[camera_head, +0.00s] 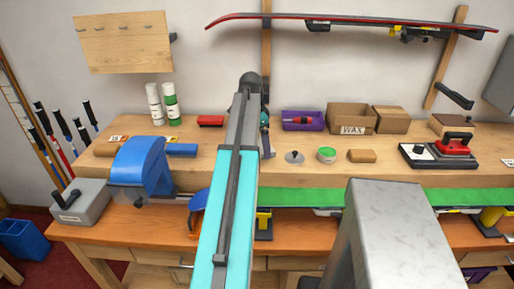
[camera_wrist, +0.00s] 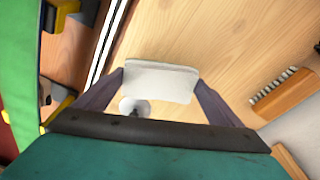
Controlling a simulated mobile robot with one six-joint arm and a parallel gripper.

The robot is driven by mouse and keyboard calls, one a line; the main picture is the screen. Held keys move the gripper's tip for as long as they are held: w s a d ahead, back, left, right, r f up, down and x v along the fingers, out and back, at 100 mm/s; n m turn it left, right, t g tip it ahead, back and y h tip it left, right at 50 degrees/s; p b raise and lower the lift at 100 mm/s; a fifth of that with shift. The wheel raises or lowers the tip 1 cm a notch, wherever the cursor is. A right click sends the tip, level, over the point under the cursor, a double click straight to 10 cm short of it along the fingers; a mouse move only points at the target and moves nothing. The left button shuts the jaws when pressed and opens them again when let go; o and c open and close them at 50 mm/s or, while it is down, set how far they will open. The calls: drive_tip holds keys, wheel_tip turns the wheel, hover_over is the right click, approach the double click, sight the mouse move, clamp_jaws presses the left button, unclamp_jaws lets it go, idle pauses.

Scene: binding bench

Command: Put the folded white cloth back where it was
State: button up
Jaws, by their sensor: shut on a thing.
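The folded white cloth (camera_wrist: 160,82) shows in the wrist view as a pale, flat rectangle between the two dark fingers of my gripper (camera_wrist: 160,90). My gripper is shut on it. Wood-coloured bench surface lies beyond the cloth; I cannot tell whether the cloth touches it. In the head view my arm reaches over the bench, and the cloth is not visible there.
A small pale round thing (camera_wrist: 134,106) is just beside the cloth. A brush (camera_wrist: 285,93) lies to the right. In the head view, a purple tray (camera_head: 303,121), WAX box (camera_head: 351,118), green tin (camera_head: 326,154) and green ski (camera_head: 310,196) occupy the bench (camera_head: 230,178).

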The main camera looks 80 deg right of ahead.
drive_tip(key=shift+w+d, duration=0.1)
drive_tip(key=shift+w, duration=0.1)
drive_tip(key=shift+w+d, duration=0.25)
drive_tip(key=shift+w, duration=0.35)
drive_tip(key=shift+f+p, duration=0.75)
drive_tip(key=shift+f, duration=1.05)
drive_tip(key=shift+f, duration=0.1)
drive_tip(key=o, duration=0.7)
drive_tip(key=shift+o, duration=0.2)
wheel_tip(320, 180, up, 12)
drive_tip(key=w+b, duration=0.1)
drive_tip(key=b, duration=0.1)
drive_tip(key=shift+w+a, duration=0.3)
drive_tip(key=shift+a, duration=0.15)
